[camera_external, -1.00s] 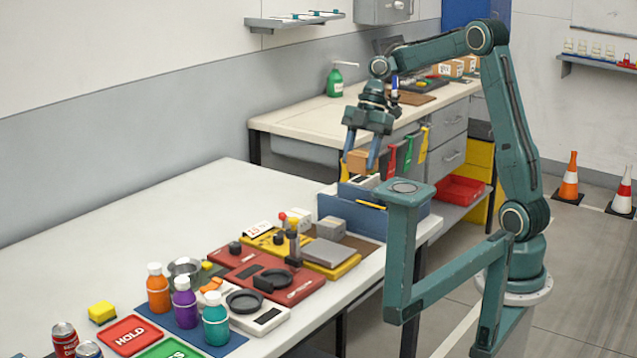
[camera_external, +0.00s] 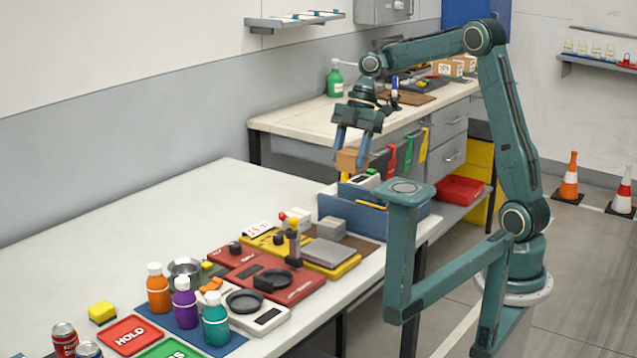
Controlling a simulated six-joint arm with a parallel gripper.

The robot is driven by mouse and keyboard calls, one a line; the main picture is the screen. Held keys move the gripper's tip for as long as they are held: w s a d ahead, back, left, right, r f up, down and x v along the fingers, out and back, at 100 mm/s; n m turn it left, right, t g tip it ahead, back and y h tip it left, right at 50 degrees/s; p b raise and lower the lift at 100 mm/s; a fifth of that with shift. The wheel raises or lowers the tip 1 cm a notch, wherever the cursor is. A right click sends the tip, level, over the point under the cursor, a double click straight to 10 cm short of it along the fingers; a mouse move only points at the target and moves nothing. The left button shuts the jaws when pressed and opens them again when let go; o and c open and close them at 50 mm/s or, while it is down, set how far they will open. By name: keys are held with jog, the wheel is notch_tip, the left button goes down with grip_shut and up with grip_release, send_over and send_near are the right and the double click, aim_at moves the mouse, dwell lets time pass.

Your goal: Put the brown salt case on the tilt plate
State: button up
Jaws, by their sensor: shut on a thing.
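The brown salt case (camera_external: 348,161) is a small tan-brown box held between the fingers of my gripper (camera_external: 351,156). My gripper is shut on it, pointing down, in the air above the far right part of the white table. The case looks level and clear of the blue bin below it. A flat grey plate (camera_external: 329,253) on a yellow base, which looks like the tilt plate, lies near the table's right edge. It is nearer the camera than my gripper, and its top is bare.
A blue bin (camera_external: 349,213) with things in it stands between the case and the plate. A grey block (camera_external: 331,228) and a post with a yellow knob (camera_external: 293,240) stand beside the plate. The table's left side is clear.

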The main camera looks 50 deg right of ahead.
notch_tip(320, 180, up, 3)
send_over(315, 259)
jog(key=d, duration=0.3)
jog(key=shift+w+a+f, duration=0.2)
jog(key=shift+w, duration=0.2)
jog(key=shift+f, duration=0.1)
notch_tip(315, 259, down, 20)
jog(key=shift+r, duration=0.1)
dwell(0.5)
jog(key=o, duration=1.1)
jog(key=shift+c, duration=0.2)
